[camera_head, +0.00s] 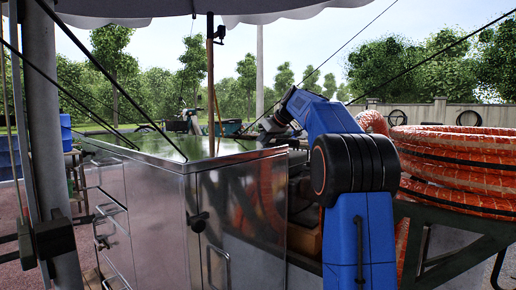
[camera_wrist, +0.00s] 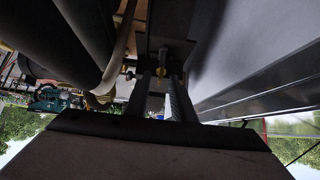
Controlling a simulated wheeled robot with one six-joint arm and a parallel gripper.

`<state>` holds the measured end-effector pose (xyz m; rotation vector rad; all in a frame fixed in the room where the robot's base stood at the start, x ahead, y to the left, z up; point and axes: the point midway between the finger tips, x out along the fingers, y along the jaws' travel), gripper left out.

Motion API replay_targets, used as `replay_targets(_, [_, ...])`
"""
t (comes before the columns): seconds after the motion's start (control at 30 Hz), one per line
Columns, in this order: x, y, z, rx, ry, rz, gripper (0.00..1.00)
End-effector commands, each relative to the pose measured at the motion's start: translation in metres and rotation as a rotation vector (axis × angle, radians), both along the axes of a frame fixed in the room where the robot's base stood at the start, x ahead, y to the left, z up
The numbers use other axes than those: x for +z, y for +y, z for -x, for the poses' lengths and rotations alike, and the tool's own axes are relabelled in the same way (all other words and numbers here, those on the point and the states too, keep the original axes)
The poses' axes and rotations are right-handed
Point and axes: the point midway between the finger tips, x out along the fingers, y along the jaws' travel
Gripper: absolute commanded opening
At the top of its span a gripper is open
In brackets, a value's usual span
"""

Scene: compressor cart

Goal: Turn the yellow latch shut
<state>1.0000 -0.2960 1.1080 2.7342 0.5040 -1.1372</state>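In the wrist view, my gripper (camera_wrist: 161,80) points up the picture, with its two dark fingers apart and a gap between them. A small dark fitting with a dull yellowish part (camera_wrist: 161,71) shows between or just beyond the fingertips. It may be the yellow latch, but the view is too dark to be sure. I cannot tell whether the fingers touch it. In the head view, my blue arm reaches away past the right side of the metal cabinet (camera_head: 140,215). My fingertips cannot be made out there, and no yellow latch is clear.
The cabinet's shiny top (camera_head: 190,150) lies left of my arm. Orange hose coils (camera_head: 460,165) are stacked at the right above a dark metal frame (camera_head: 460,222). A grey post (camera_head: 45,120) stands at the left. In the wrist view, thick dark tubes (camera_wrist: 75,45) run close at the left.

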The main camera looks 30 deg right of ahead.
Motion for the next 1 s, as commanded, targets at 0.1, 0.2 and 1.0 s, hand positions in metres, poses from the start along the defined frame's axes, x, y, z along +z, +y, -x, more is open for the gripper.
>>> replay_targets(0.1, [0.003, -0.001, 0.002, -0.001, -0.002, 0.0, 0.23])
replay_targets(0.2, [0.011, -0.004, 0.008, -0.002, -0.004, 0.001, 0.23])
replay_targets(1.0, [0.113, -0.041, 0.105, -0.001, -0.001, 0.001, 0.23])
